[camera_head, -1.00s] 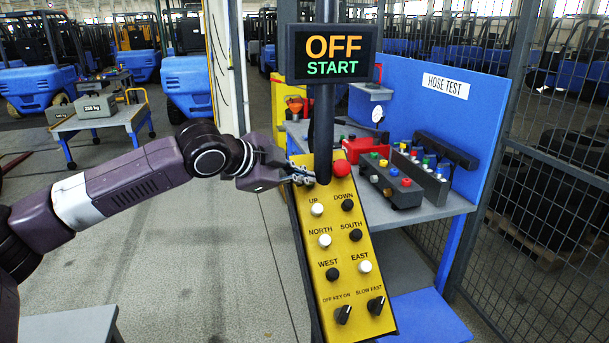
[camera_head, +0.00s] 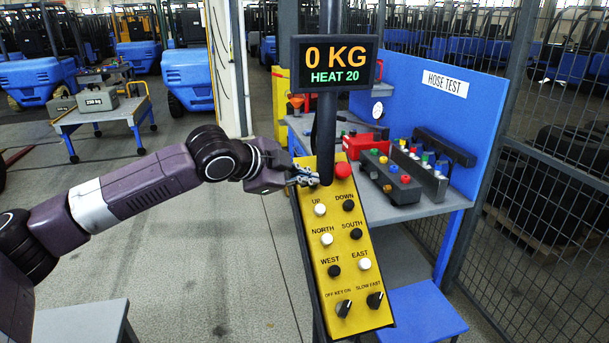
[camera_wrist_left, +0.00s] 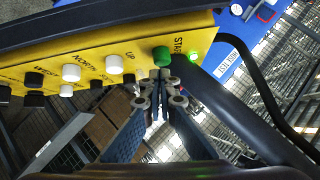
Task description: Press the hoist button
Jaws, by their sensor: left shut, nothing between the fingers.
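The yellow hoist pendant (camera_head: 346,250) stands tilted in front of me. It has white and black buttons marked UP, DOWN, NORTH, SOUTH, WEST and EAST, plus a red button (camera_head: 343,171) at the top. Two black knobs sit at the bottom. My left gripper (camera_head: 308,178) is shut and empty at the pendant's upper left edge. In the left wrist view its fingertips (camera_wrist_left: 160,80) are right by the green START button (camera_wrist_left: 162,56); I cannot tell whether they touch. A green lamp (camera_wrist_left: 193,57) glows beside that button. The display (camera_head: 336,63) reads "0 KG, HEAT 20". My right gripper is not in view.
Behind the pendant, a blue bench (camera_head: 455,201) carries button boxes (camera_head: 392,178) and a red case (camera_head: 361,144). A wire fence (camera_head: 550,190) stands at the right. A cart (camera_head: 110,116) with weights is at the back left. Open floor lies at the left.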

